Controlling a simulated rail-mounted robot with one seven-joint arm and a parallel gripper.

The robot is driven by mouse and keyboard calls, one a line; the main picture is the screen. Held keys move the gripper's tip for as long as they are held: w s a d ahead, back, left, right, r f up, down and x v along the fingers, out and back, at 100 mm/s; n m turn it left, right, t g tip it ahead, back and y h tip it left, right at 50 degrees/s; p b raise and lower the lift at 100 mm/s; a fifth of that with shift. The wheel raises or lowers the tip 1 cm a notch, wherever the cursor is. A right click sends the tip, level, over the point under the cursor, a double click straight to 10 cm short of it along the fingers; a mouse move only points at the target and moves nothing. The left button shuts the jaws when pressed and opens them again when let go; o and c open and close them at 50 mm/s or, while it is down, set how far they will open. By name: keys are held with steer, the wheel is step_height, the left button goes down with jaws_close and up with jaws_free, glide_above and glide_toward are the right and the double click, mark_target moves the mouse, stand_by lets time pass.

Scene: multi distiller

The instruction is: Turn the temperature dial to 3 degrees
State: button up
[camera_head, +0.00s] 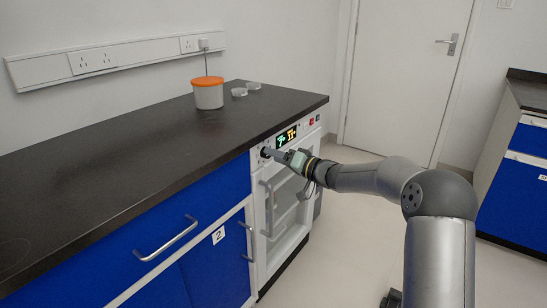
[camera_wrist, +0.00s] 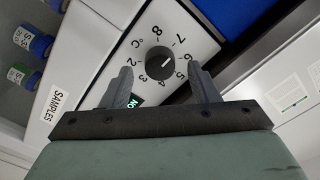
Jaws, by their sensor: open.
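The temperature dial (camera_wrist: 160,62) is a round black knob on a white panel, ringed by printed numbers and a °C mark. A small light mark shows on its face, but I cannot tell for sure which number it points to. My gripper (camera_wrist: 158,68) is open, with one finger on each side of the dial. I cannot tell whether the fingers touch it. In the head view my gripper (camera_head: 275,154) is at the upper left of the front panel of the white glass-door cabinet (camera_head: 262,205), largely covering the dial.
A lit display (camera_head: 287,137) and a red switch (camera_head: 312,122) are on the same panel. A door handle (camera_head: 268,208) lies below my gripper. An orange-lidded tub (camera_head: 208,93) and small clear dishes (camera_head: 240,92) stand on the black counter (camera_head: 130,140). The floor to the right is clear.

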steer(key=shift+x, duration=0.8)
steer(key=c, duration=1)
